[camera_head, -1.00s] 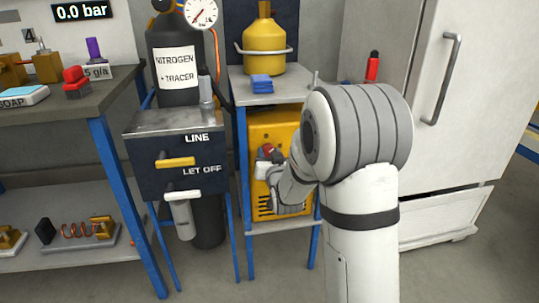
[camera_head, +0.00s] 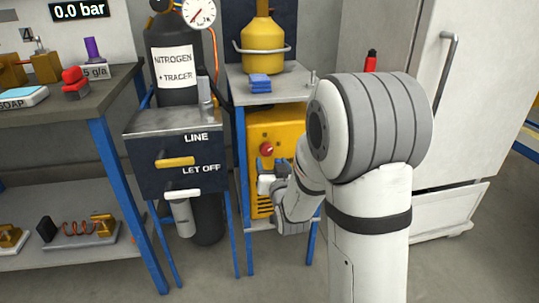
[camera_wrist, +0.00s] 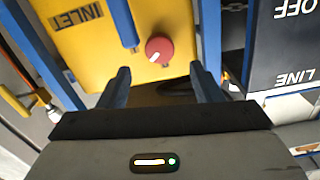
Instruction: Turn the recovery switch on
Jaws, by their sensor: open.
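The yellow recovery machine (camera_head: 288,128) stands on the lower shelf of the blue-legged stand. Its round red knob (camera_head: 267,149) faces out and is uncovered. In the wrist view the red knob (camera_wrist: 160,50) has a short white mark pointing to the lower left. My gripper (camera_head: 269,165) is just below and in front of the knob, apart from it. In the wrist view my gripper (camera_wrist: 160,70) has its two blue fingers spread wide and nothing between them. The knob shows just beyond the fingertips, between their lines.
A dark LINE / LET OFF panel (camera_head: 150,178) with a yellow handle (camera_head: 175,162) is close on the left. A yellow cylinder (camera_head: 264,47) and a blue block (camera_head: 261,84) stand on the shelf above. A white fridge (camera_head: 400,55) is at the right.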

